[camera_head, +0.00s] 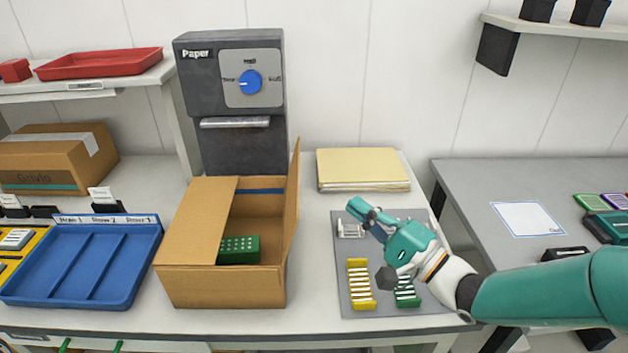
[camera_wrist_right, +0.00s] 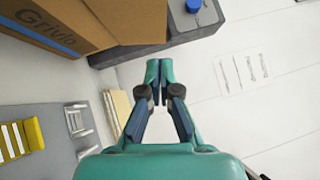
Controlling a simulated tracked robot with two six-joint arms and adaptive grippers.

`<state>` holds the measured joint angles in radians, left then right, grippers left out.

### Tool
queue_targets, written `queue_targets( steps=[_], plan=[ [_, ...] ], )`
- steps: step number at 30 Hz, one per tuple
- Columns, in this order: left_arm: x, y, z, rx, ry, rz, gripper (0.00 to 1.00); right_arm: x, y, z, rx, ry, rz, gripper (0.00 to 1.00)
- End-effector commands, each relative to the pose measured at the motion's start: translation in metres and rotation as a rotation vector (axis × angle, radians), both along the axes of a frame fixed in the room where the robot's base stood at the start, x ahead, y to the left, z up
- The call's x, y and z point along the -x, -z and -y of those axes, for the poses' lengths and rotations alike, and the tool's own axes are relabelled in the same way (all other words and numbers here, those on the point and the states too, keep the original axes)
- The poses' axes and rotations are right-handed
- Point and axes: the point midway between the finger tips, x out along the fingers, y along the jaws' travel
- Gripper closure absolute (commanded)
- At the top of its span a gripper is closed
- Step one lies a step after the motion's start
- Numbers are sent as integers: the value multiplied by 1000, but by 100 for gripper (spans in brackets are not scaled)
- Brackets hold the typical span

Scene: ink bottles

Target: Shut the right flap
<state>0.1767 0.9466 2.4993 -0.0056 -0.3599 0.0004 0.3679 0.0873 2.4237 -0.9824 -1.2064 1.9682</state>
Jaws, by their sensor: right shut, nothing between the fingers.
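An open cardboard box (camera_head: 220,287) stands on the table in the head view. Its left flap (camera_head: 203,207) lies folded over the left part of the opening. Its right flap (camera_head: 292,203) stands upright along the right edge. A green block with pale dots (camera_head: 240,250) sits inside. My right gripper (camera_head: 361,208) is shut and empty, to the right of the box and apart from the flap, above the grey mat. In the right wrist view my closed fingertips (camera_wrist_right: 158,71) point toward the wall, with the box (camera_wrist_right: 50,28) at upper left. My left gripper is not in view.
A grey mat (camera_head: 350,280) holds a white rack, a yellow rack (camera_head: 360,283) and a green rack (camera_head: 407,292). Folders (camera_head: 362,168) lie behind it. A grey paper dispenser (camera_head: 230,100) stands behind the box, and a blue tray (camera_head: 85,265) is at left.

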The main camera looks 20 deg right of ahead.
Motion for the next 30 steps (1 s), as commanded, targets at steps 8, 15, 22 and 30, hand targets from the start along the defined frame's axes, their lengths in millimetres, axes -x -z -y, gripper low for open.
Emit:
queue_targets(
  steps=[8,15,22,30],
  plan=[
    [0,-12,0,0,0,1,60,-50,-13,-27,-2,-2,0,100],
    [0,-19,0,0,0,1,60,-62,-21,-56,-1,0,0,100],
    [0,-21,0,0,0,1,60,-65,-23,-64,-1,5,0,100],
    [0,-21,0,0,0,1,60,-65,-23,-64,-1,5,0,100]
  ],
)
